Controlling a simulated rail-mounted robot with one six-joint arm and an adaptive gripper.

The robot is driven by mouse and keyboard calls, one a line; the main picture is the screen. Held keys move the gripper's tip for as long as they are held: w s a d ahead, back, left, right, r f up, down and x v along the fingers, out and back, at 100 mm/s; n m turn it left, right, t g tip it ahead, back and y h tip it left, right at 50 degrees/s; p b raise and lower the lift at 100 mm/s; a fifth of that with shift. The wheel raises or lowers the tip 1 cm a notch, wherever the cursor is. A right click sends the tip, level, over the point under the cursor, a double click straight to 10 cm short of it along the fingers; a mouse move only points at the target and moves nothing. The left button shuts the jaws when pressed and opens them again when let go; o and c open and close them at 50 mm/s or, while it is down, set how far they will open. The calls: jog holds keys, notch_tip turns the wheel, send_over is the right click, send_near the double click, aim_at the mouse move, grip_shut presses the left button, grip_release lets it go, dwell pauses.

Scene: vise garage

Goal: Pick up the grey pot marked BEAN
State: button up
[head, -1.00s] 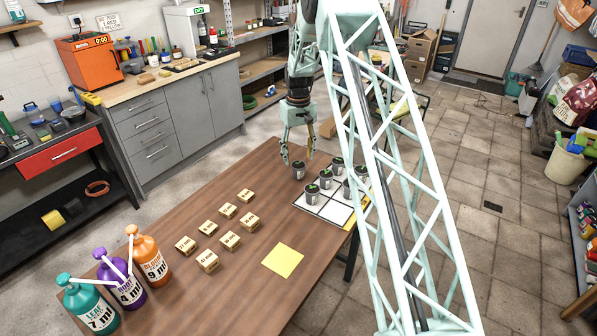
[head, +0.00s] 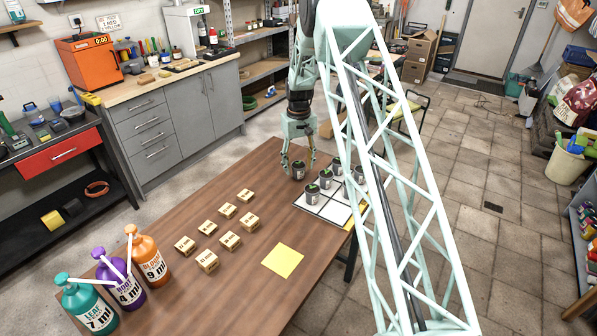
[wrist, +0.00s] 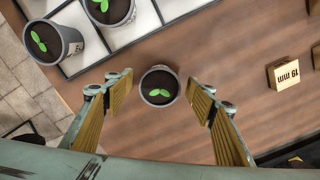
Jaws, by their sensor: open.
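A small grey pot (head: 298,170) with dark soil and a green sprout stands upright on the wooden table, just off the edge of the white tray. In the wrist view this pot (wrist: 159,86) is between my fingertips, with a gap on each side; its label does not show there. My gripper (head: 298,160) is open and points down over that pot; its fingers also show in the wrist view (wrist: 160,90). Several similar grey pots (head: 312,193) stand on the white gridded tray (head: 337,212). I cannot read which pot is marked BEAN.
Small wooden blocks with printed labels (head: 228,210) stand mid-table. A yellow sheet (head: 283,260) lies near the front edge. Teal, purple and orange pump bottles (head: 152,262) stand at the near left. My arm hides part of the tray.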

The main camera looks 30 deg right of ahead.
aim_at(299, 165)
jog(key=c, duration=1)
jog(key=shift+r, duration=0.1)
jog(key=shift+r+p, duration=0.45)
jog(key=shift+r, duration=4.45)
